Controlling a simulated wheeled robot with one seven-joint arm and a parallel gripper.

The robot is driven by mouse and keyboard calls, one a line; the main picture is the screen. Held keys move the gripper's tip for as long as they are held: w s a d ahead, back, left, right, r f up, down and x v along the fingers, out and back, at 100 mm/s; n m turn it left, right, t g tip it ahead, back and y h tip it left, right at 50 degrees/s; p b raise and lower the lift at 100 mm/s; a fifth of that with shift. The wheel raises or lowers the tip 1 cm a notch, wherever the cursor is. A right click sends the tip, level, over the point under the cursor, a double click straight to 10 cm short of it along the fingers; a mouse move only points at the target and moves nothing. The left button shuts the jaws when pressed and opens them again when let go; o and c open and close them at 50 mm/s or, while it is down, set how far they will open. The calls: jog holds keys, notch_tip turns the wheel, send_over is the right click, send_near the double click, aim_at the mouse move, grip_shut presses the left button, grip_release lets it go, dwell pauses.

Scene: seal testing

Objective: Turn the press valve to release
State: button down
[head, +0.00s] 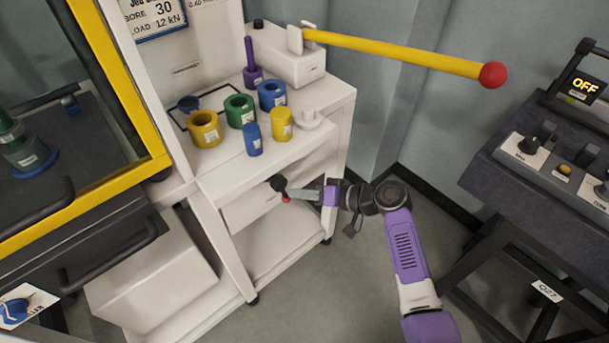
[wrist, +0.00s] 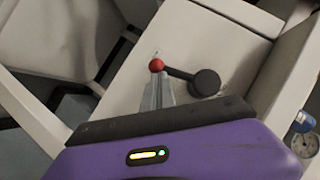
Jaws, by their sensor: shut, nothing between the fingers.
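The press valve is a round black knob (wrist: 205,82) with a short black handle ending in a red ball (wrist: 156,65), on the front of a white box under the cart top. In the head view the valve's black knob (head: 278,183) shows at the tips of my gripper (head: 290,196). My gripper is shut with nothing between its fingers. In the wrist view its fingertips (wrist: 157,82) point at the red ball and sit right by it; I cannot tell whether they touch it. The handle reaches left from the knob in the wrist view.
Above, the white cart top (head: 222,178) carries several coloured cylinders and a pump with a long yellow lever (head: 400,50). A yellow-framed press guard (head: 120,80) stands left. A dark console (head: 500,165) reading OFF stands right. Floor between is clear.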

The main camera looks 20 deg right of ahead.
jog(key=shift+s+a+f+m+y+b, duration=0.15)
jog(key=shift+a+f+m+y+b, duration=0.2)
jog(key=shift+a+b, duration=0.2)
jog(key=shift+a, duration=0.1)
dwell(0.3)
